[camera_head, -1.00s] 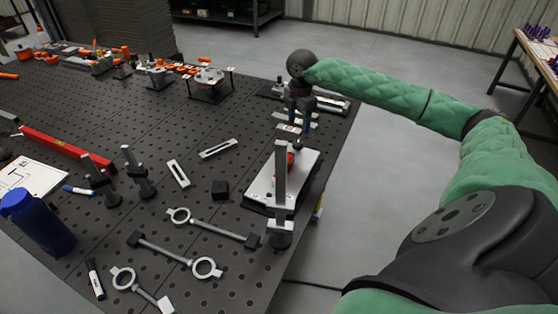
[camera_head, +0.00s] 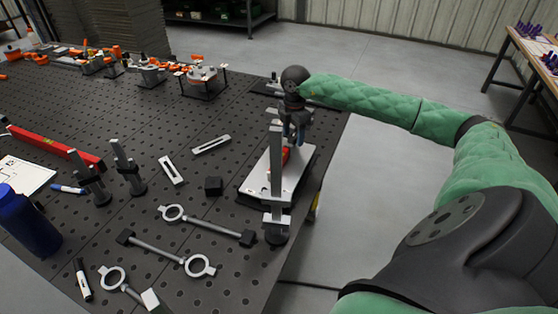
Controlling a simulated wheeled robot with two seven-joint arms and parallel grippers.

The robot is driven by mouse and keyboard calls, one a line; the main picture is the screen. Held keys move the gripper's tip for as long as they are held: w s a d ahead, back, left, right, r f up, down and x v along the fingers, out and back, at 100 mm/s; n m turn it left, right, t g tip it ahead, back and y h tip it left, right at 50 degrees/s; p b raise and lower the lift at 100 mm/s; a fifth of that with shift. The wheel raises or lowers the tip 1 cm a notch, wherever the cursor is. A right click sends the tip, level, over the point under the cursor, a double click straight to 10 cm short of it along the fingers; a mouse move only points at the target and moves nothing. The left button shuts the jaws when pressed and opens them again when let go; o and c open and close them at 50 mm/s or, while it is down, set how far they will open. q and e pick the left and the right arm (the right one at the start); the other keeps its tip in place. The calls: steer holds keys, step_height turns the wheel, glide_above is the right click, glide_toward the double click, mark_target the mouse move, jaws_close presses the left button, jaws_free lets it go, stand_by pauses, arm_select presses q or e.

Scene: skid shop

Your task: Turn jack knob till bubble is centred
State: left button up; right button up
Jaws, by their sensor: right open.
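A pale rectangular plate (camera_head: 258,187) on a dark base lies near the right edge of the black perforated table. A small red object (camera_head: 285,155), perhaps the level, sits on it, partly hidden behind an upright grey post (camera_head: 276,170). The bubble is too small to make out. My right gripper (camera_head: 297,138) points down over the far end of the plate, just beyond the red object. Its fingers are open. I cannot tell whether they touch anything, and I cannot pick out the jack knob. My left gripper is not in view.
Two clamp posts (camera_head: 128,170), a red beam (camera_head: 55,147) and a blue bottle (camera_head: 28,222) stand or lie further left. Orange-topped fixtures (camera_head: 203,75) are at the back.

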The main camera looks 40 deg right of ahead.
steer(key=shift+f, duration=0.15)
steer(key=shift+b, duration=0.3)
stand_by(0.4)
steer(key=shift+c, duration=0.3)
steer(key=c, duration=0.9)
steer(key=shift+o, duration=0.2)
steer(key=shift+n+b, duration=0.35)
steer(key=shift+n, duration=0.05)
steer(key=shift+n+b, duration=1.1)
steer(key=shift+n, duration=0.9)
